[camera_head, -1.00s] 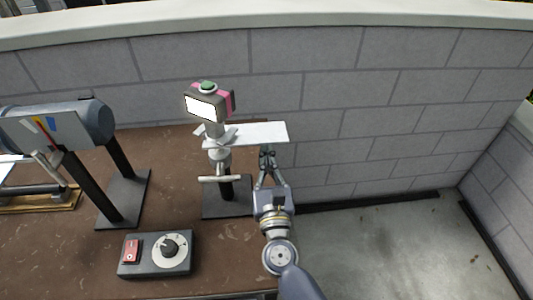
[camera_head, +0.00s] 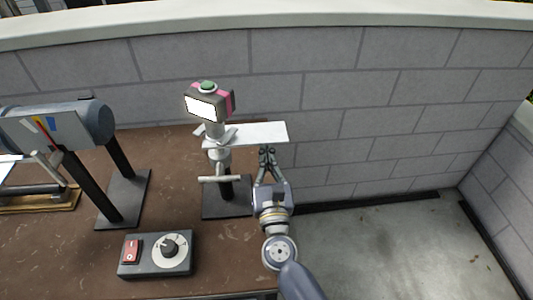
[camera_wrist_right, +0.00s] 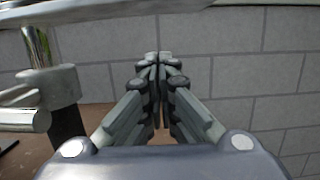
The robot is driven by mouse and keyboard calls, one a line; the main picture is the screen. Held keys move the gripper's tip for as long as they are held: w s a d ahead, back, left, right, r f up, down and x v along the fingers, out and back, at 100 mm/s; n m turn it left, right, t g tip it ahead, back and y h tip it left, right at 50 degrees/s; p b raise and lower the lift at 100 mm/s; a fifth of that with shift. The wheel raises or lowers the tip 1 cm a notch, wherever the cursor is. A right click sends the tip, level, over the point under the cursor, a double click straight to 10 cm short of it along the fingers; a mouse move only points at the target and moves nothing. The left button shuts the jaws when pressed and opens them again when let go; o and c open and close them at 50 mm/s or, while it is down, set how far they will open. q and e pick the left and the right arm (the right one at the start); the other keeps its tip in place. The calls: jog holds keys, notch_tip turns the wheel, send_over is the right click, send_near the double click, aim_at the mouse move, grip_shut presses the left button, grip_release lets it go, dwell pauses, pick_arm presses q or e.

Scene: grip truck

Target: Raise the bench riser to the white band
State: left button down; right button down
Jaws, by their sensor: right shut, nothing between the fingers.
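The bench riser is a post on a dark base (camera_head: 227,204), with a pale collar and a T-shaped handle (camera_head: 220,179) low on it. A flat white plate (camera_head: 258,133) reaches right from the post. A pink and dark box with a lit screen (camera_head: 206,106) sits on top. I cannot make out a white band on the post. My right gripper (camera_head: 266,150) is shut and empty, its fingertips just below the plate's right part. In the right wrist view the shut fingertips (camera_wrist_right: 158,56) point at the wall, with the plate's underside above. My left gripper is out of view.
A grey cylinder device (camera_head: 85,122) on black legs stands at the left. A control box (camera_head: 156,254) with a red switch and dial lies on the brown bench (camera_head: 215,262) in front. A grey block wall (camera_head: 380,90) stands close behind. Concrete floor lies right of the bench.

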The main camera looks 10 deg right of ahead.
aim_at(267, 143)
jog(key=shift+r+p, duration=0.9)
jog(key=shift+r, duration=0.05)
dwell(0.4)
jog(key=shift+r+p, duration=0.85)
jog(key=shift+r, duration=0.1)
